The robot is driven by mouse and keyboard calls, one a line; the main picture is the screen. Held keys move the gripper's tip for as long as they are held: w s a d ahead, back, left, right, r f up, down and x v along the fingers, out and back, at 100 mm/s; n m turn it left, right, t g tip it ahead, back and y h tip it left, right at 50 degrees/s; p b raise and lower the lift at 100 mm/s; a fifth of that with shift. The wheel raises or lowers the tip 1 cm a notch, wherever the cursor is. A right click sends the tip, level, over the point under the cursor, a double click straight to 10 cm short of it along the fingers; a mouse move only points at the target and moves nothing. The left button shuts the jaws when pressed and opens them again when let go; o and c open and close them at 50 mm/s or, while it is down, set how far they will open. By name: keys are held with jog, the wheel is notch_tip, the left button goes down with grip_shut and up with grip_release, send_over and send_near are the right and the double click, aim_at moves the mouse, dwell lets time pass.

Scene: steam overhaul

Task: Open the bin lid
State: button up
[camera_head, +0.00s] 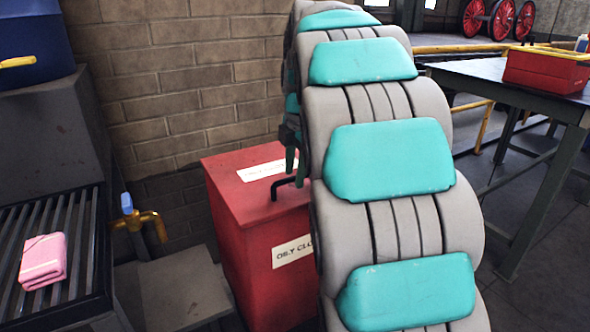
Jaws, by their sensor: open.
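The red bin (262,250) stands against the brick wall, left of my arm. Its red lid (225,168) is shut and carries a white label. A black bent handle (284,187) sticks out at the lid's front edge. A second white label on the bin's front reads "OILY CLO", the rest hidden behind my arm. My gripper (294,163) is open, with dark green fingers pointing down above and close to the handle. I cannot tell whether they touch it. My large grey and teal arm covers the bin's right side.
A folded pink cloth (43,261) lies on a dark slatted rack (78,235) at left. A brass fitting (138,220) stands between rack and bin. A blue box (35,45) is at upper left. A workbench (480,80) with a red crate (545,72) stands at right.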

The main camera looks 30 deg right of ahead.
grip_shut()
dwell(1.4)
